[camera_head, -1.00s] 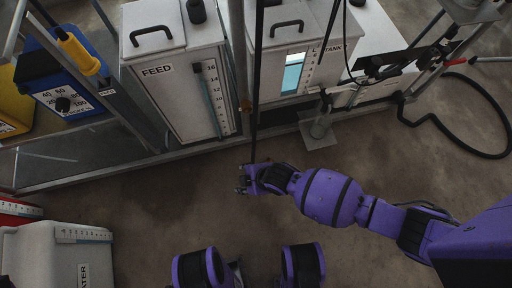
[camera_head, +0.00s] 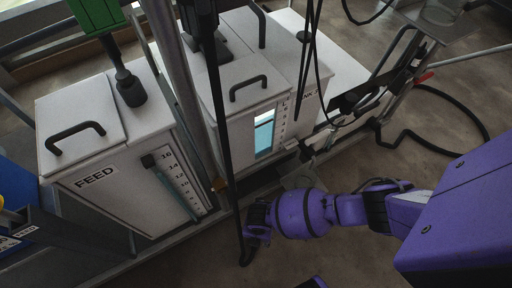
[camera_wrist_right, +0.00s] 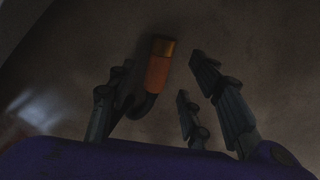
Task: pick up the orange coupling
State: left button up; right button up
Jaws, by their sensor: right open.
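The orange coupling (camera_wrist_right: 157,73) shows in the right wrist view, with a brass-coloured end and a black hose (camera_wrist_right: 141,107) curving from its other end. It appears between the spread fingers of my right gripper (camera_wrist_right: 160,80), with gaps on both sides; I cannot tell its depth. In the head view my right gripper (camera_head: 256,222) is beside the lower end of a hanging black hose (camera_head: 232,165). My left gripper is not in view.
A white FEED tank (camera_head: 130,190) and a second white tank (camera_head: 240,110) stand on a metal frame behind the gripper. An upright post (camera_head: 180,80) rises between them. A black cable (camera_head: 465,115) loops over the floor at right. Brown floor lies open below my right forearm.

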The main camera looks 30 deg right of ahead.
notch_tip(320, 180, down, 4)
jog(key=shift+w+r+b, duration=0.15)
jog(key=shift+r+b, duration=0.05)
jog(key=shift+b, duration=0.65)
jog(key=shift+r, duration=0.15)
grip_shut()
